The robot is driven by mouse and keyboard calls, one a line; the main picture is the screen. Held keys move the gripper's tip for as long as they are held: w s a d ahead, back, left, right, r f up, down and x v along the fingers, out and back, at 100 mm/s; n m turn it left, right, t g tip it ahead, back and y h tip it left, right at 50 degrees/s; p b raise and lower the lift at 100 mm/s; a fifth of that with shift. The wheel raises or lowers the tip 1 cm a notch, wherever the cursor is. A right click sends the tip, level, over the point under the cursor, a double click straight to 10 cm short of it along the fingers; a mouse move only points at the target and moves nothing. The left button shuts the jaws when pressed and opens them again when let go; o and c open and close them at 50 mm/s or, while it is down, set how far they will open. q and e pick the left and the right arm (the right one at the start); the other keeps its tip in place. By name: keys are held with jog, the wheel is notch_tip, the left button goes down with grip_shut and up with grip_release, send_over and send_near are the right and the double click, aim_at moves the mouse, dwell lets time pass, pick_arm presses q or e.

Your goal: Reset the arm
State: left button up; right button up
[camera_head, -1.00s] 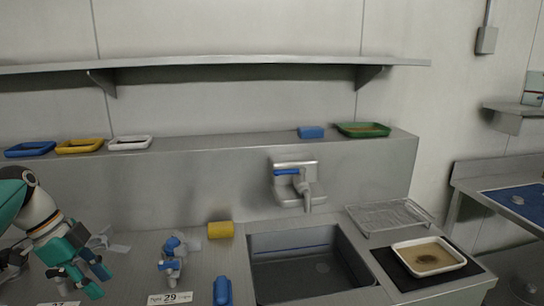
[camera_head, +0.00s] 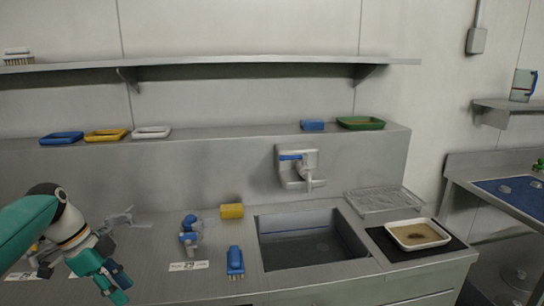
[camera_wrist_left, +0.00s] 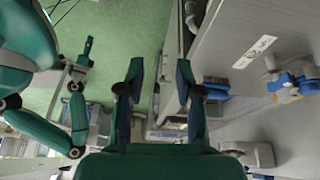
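My left gripper (camera_head: 116,284) shows at the lower left in the head view, over the front left of the steel counter (camera_head: 150,285). In the left wrist view the left gripper (camera_wrist_left: 160,75) has its two fingers apart, with nothing between them and green floor beyond. Teal parts of my other arm show at the left edge of the wrist view. I cannot make out both of its fingertips, and my right gripper is not in the head view.
A blue-and-grey fitting (camera_head: 189,236), a blue brush (camera_head: 235,262), a label (camera_head: 188,266) and a yellow roll-shaped piece (camera_head: 231,211) lie left of the sink (camera_head: 312,243). A white tray (camera_head: 417,235) sits right of it. A tap (camera_head: 301,168) is above.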

pick_arm(q)
jog(key=d+f+n+p, duration=0.1)
jog(key=d+f+n, duration=0.4)
jog(key=f, duration=0.7)
jog(key=d+f+n, duration=0.2)
jog(key=d+f, duration=0.4)
jog(key=f, duration=0.7)
jog(key=s+d+f+n, duration=0.4)
jog(key=s+d+f, duration=0.1)
jog(key=s, duration=0.5)
jog(key=s+d+f+n, duration=0.5)
jog(key=s+d+f, duration=0.1)
jog(key=s, duration=0.5)
jog(key=shift+s+d+f+p, duration=0.2)
jog(key=shift+f+p, duration=0.25)
jog(key=shift+f, duration=0.35)
